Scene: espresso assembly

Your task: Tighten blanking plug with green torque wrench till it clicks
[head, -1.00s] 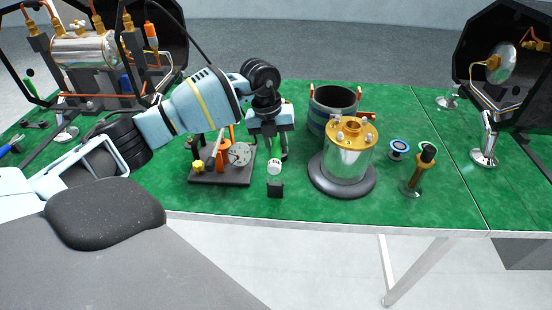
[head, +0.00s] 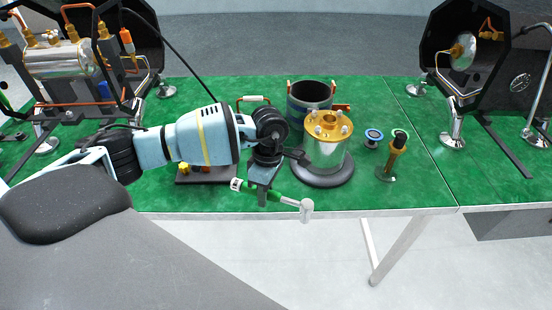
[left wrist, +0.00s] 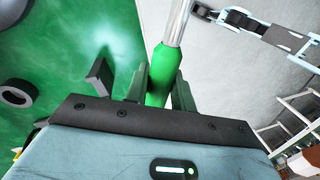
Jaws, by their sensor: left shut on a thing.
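My left gripper (head: 262,196) is shut on the green handle of the torque wrench (head: 287,200), near the table's front edge. The wrench lies crosswise, its silver head to the right and lower, beyond the edge in the picture. In the left wrist view, the gripper (left wrist: 160,88) has a finger on each side of the green handle of the wrench (left wrist: 163,72), and the silver shaft runs up out of frame. The gold-topped boiler (head: 326,149) stands upright on a dark round base, with several silver fittings on top; I cannot tell which is the blanking plug. The wrench is apart from it.
Behind the boiler stands a dark cylinder (head: 309,101). A dark tray (head: 226,177) is partly hidden by my arm. A black block (left wrist: 100,78) lies on the green table.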

